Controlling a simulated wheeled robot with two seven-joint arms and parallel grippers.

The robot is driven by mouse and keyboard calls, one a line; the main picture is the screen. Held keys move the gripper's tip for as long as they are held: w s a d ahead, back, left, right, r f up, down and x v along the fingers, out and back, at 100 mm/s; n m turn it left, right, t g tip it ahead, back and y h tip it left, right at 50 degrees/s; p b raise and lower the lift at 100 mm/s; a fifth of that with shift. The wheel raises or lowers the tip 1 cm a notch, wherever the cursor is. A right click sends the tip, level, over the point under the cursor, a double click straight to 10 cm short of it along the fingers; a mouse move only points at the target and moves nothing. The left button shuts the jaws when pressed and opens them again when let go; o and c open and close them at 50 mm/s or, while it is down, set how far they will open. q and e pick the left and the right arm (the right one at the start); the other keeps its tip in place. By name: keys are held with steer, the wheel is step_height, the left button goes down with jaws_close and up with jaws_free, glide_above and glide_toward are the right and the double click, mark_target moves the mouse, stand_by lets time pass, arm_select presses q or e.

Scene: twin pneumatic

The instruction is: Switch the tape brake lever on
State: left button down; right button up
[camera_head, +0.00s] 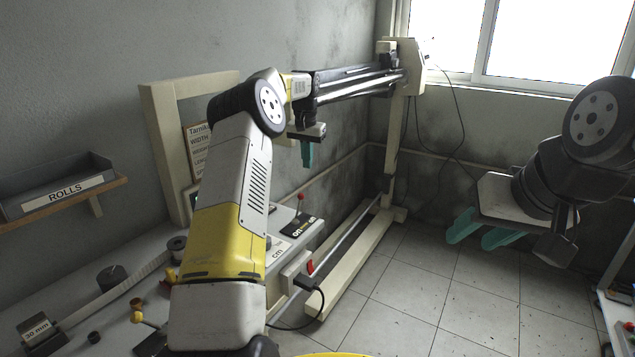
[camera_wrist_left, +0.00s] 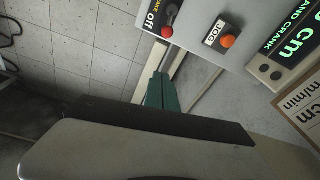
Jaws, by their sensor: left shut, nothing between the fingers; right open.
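The tape brake lever shows as a red ball knob (camera_head: 300,197) beside a black lettered plate (camera_head: 303,224) on the grey bench. In the left wrist view the red knob (camera_wrist_left: 167,32) sits at the edge of a dark plate marked OFF (camera_wrist_left: 152,16). My left gripper (camera_head: 307,153) is shut and empty, pointing down above the knob in the head view. Its teal fingers (camera_wrist_left: 161,92) appear below the knob in the wrist view, with no visible contact. My right gripper (camera_head: 485,232) is open and empty, over the tiled floor at the right.
An orange button (camera_wrist_left: 228,41) marked JOG and a green-lettered display (camera_wrist_left: 290,30) are near the knob. A red switch (camera_head: 310,266) is on the bench's front side. A cream frame (camera_head: 160,150) stands behind.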

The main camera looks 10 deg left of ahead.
mark_target(299, 205)
arm_select(q)
steer(key=shift+s+a+f, duration=0.1)
steer(key=shift+s+f, duration=0.35)
steer(key=shift+f, duration=1.05)
steer(key=shift+s+a+f, duration=0.15)
steer(key=shift+s+f, duration=0.25)
steer(key=shift+f, duration=1.05)
steer(key=shift+s+a+f, duration=0.1)
steer(key=shift+s+f, duration=0.35)
steer(key=shift+f, duration=1.05)
